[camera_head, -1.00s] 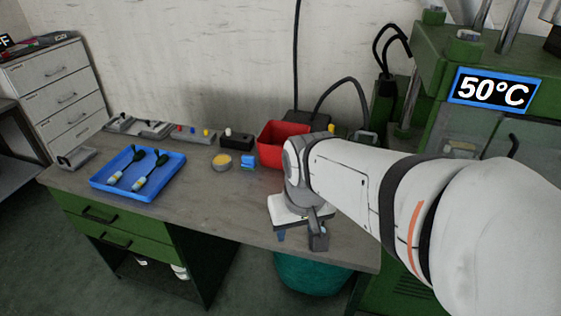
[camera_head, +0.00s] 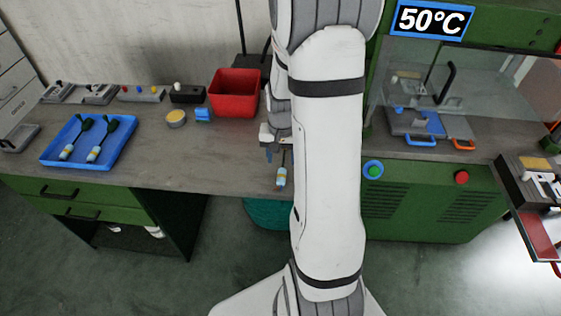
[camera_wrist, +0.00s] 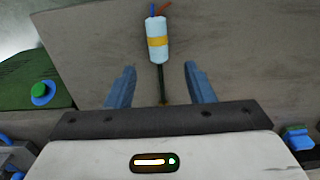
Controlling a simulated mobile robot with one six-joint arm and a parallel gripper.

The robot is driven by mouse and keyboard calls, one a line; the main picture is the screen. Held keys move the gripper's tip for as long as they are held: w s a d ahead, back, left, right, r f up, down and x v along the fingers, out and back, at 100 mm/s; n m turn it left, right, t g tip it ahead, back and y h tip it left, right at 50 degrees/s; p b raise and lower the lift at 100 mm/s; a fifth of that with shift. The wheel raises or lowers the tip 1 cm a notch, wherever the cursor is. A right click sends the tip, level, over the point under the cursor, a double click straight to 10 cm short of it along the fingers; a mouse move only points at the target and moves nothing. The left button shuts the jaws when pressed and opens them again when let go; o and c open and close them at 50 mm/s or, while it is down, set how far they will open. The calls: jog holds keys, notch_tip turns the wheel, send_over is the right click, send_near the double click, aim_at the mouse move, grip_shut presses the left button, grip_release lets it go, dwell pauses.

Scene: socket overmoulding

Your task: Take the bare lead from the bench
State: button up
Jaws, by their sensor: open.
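The bare lead (camera_head: 281,177) lies on the bench (camera_head: 215,165) near its front edge, just below my gripper in the head view. In the wrist view the lead (camera_wrist: 157,42) has a pale body with a yellow band, red and blue wire ends at the top and a dark cable. My gripper (camera_wrist: 159,86) is open, with its two blue fingers on either side of the cable and the pale body beyond the fingertips. Nothing is shown gripped. In the head view my arm hides part of the gripper (camera_head: 275,152).
A blue tray (camera_head: 50,158) with two dark-ended leads is at the left. A red bin (camera_head: 234,95), a yellow-topped round tin (camera_head: 176,118) and a small blue block (camera_head: 203,114) stand behind. The green press (camera_head: 430,205) is at the right. The front middle of the bench is clear.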

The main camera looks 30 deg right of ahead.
aim_at(282, 169)
jog(key=shift+d+f+p, duration=0.1)
jog(key=shift+f+p, duration=0.2)
jog(key=shift+f, duration=2.45)
jog(key=shift+c, duration=0.2)
grip_shut()
jog(key=shift+w+r, duration=0.1)
jog(key=shift+r, duration=0.05)
